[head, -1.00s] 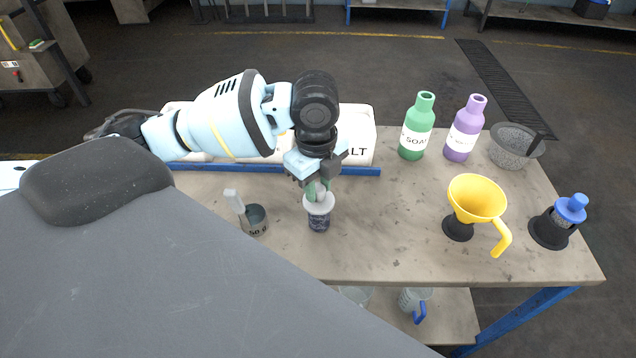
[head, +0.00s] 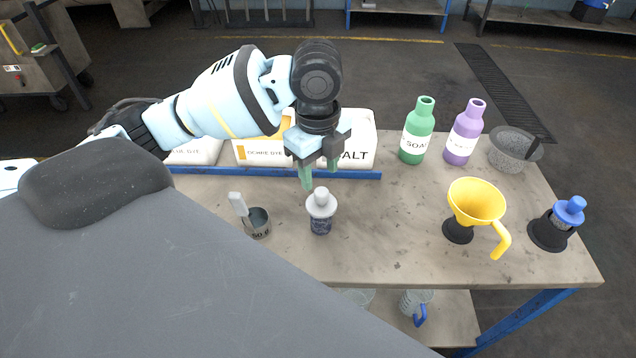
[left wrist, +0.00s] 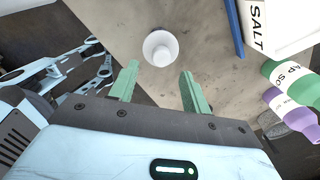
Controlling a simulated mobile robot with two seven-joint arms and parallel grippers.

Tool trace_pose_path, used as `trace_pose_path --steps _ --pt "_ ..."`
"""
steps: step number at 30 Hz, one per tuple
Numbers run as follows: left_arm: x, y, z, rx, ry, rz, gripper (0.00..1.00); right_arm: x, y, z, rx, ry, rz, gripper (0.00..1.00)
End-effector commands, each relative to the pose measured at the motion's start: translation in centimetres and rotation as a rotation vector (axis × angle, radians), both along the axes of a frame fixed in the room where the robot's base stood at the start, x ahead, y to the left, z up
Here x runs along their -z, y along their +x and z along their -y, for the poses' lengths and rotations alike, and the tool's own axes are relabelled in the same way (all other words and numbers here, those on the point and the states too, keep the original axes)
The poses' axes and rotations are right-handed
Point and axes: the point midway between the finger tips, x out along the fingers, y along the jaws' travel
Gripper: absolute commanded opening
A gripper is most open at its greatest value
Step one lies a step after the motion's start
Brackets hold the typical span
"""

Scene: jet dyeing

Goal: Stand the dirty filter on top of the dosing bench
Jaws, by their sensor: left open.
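The dirty filter (head: 320,222) stands upright on the dosing bench (head: 390,232), with a white flanged cap and knob on top and a dark speckled body below. Its white cap also shows in the left wrist view (left wrist: 160,48), beyond and between the fingertips. My left gripper (head: 320,175) is open and empty, above and just behind the filter, apart from it. Its green fingers (left wrist: 158,85) are spread wide in the left wrist view. My right gripper is not in view.
Behind are sacks (head: 358,135) and a blue rail (head: 350,174). To the right are soap (head: 417,132) and purple (head: 464,133) bottles, a yellow funnel (head: 477,202), a blue-capped filter (head: 560,222) and a grey basket (head: 510,150). The bench's front middle is clear.

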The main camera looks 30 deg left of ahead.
Motion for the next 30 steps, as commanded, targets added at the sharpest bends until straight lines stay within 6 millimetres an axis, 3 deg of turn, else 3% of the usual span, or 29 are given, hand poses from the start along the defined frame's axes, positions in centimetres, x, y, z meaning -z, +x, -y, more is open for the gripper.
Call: trace_pose_path --steps 3,10,30 --pt "-2.7 0.0 0.1 0.000 -0.001 0.006 0.48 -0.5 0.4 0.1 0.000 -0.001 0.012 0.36" --pt "-5.7 -0.1 0.0 -0.001 0.000 0.002 0.48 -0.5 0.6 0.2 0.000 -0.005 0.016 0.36" --pt "-6.3 -0.2 0.0 0.000 -0.001 -0.002 0.48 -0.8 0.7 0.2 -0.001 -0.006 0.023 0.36"
